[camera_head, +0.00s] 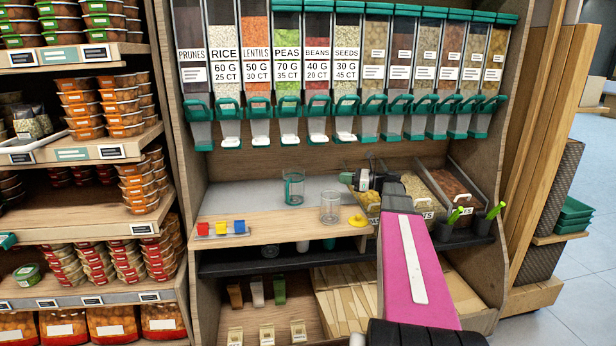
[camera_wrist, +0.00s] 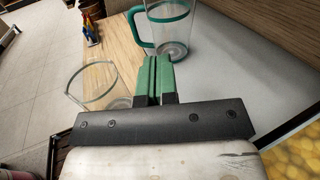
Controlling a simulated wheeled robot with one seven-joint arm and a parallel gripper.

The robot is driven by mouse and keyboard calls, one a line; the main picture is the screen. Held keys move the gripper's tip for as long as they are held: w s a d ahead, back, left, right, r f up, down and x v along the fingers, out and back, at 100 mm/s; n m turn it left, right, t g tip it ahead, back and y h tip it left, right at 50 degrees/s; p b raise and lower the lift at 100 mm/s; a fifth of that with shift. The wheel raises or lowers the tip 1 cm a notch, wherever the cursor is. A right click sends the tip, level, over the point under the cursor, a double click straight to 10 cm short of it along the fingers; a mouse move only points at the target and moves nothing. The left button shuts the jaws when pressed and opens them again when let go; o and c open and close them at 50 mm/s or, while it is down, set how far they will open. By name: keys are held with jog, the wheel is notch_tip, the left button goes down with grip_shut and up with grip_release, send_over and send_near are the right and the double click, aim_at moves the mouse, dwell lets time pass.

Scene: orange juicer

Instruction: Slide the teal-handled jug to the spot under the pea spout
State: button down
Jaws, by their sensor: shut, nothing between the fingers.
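The teal-handled jug (camera_head: 293,187) is clear with a teal band and stands upright on the grey strip of the shelf, below the peas dispenser (camera_head: 287,65) and its teal spout (camera_head: 289,135). In the wrist view the jug (camera_wrist: 175,32) is just beyond my fingertips, its handle to the left. My gripper (camera_head: 364,181) is to the jug's right in the head view. Its green fingers (camera_wrist: 157,62) are together and empty in the wrist view. They point at the lower part of the jug; whether they touch it I cannot tell.
A clear handleless glass (camera_head: 331,208) stands on the shelf between jug and gripper; it is left of my fingers in the wrist view (camera_wrist: 93,86). Food bins (camera_head: 447,187) stand at right.

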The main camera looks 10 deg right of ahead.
aim_at(303, 175)
jog(key=shift+m, duration=0.3)
jog(key=x, duration=1.4)
jog(key=shift+x, duration=1.2)
jog(key=shift+d, duration=0.1)
